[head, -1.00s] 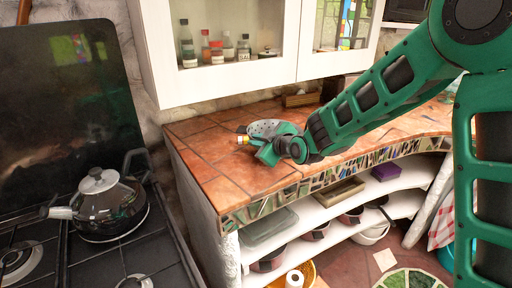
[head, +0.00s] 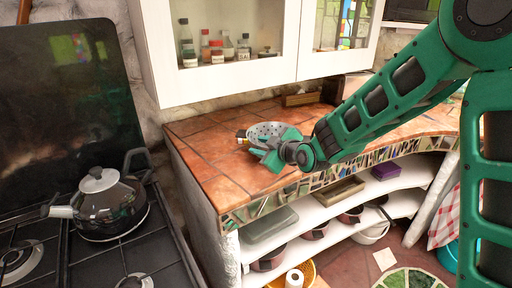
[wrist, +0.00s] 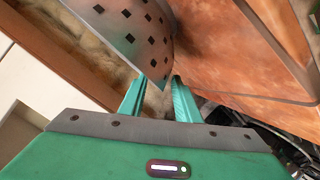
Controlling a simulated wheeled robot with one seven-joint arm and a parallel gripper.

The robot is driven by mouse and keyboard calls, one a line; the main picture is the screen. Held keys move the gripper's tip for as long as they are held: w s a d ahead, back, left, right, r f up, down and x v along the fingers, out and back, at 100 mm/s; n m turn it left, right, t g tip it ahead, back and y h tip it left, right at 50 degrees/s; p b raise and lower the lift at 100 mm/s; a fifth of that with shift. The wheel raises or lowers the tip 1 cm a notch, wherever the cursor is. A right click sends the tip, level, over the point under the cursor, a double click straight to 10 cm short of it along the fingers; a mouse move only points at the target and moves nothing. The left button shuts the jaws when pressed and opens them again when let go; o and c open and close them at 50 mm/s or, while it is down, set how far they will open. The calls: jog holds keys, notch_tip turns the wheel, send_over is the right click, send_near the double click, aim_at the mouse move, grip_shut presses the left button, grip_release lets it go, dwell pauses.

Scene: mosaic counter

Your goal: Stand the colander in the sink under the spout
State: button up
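The colander (head: 264,130), a pale metal bowl with dark holes, is at the left part of the tiled counter, tilted in my gripper. In the wrist view its perforated wall (wrist: 130,28) fills the upper middle, and its edge comes down between my two green fingers. My gripper (wrist: 160,82) looks shut on that edge. In the head view my gripper (head: 268,152) is at the colander's near side and hides part of it. Whether the colander touches the counter cannot be told. The sink and the spout are not in view.
The tiled counter (head: 205,165) is clear in front. A white cabinet (head: 225,82) hangs above. A stove with a kettle (head: 105,207) stands left. A wooden box (head: 303,99) is at the back.

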jog(key=v, duration=0.9)
jog(key=shift+r, duration=0.2)
jog(key=shift+s+d, duration=0.1)
